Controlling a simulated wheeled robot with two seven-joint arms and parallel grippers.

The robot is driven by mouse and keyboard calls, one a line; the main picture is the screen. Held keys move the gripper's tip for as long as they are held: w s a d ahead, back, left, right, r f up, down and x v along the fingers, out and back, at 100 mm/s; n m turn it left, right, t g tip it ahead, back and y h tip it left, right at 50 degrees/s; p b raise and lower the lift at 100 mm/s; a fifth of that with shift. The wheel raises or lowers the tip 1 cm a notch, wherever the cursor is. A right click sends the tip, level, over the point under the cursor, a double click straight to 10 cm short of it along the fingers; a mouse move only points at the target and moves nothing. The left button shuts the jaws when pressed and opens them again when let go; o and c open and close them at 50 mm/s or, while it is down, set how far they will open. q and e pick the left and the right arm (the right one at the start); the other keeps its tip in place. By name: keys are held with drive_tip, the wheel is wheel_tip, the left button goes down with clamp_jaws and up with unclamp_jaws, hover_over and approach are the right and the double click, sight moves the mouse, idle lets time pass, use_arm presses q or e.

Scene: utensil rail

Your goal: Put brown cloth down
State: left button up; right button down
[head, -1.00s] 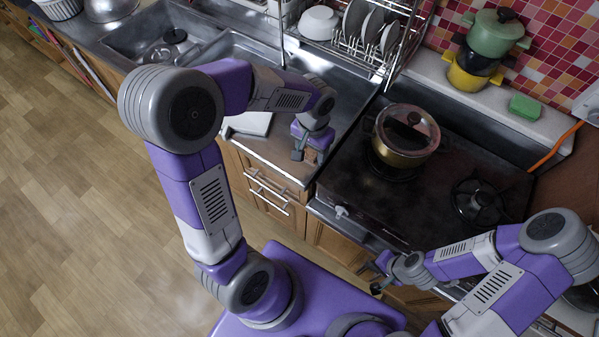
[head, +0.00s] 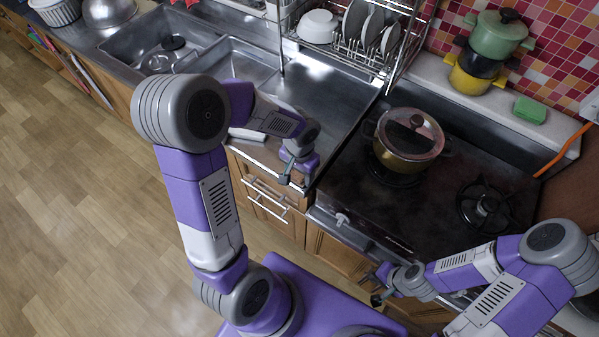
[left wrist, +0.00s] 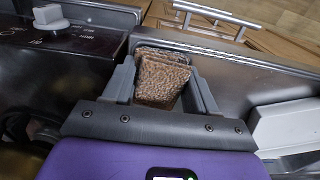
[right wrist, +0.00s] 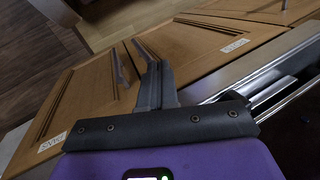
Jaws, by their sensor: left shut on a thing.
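The brown cloth (left wrist: 165,78), patterned and folded, is between the fingers of my left gripper (left wrist: 165,90) in the left wrist view. The gripper is shut on it. In the head view my left gripper (head: 290,178) is over the front edge of the metal counter (head: 325,100), left of the stove; the cloth cannot be made out there. Whether the cloth touches the counter is unclear. My right gripper (head: 377,291) is in front of the stove's front edge. In the right wrist view its fingers (right wrist: 156,85) are together and empty, facing the wooden cabinet doors.
The stove (head: 350,190) with a lidded gold pot (head: 408,150) stands to the right of my left gripper. A white object (head: 247,134) lies on the counter to the left, partly behind my arm. The dish rack (head: 365,40) and sink (head: 165,45) are further back.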

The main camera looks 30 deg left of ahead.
use_arm(q)
drive_tip(key=shift+f, duration=0.15)
drive_tip(key=o, duration=1.1)
drive_tip(key=shift+r, duration=0.35)
wheel_tip(320, 180, up, 12)
drive_tip(key=p, duration=0.3)
drive_tip(key=shift+f, duration=0.15)
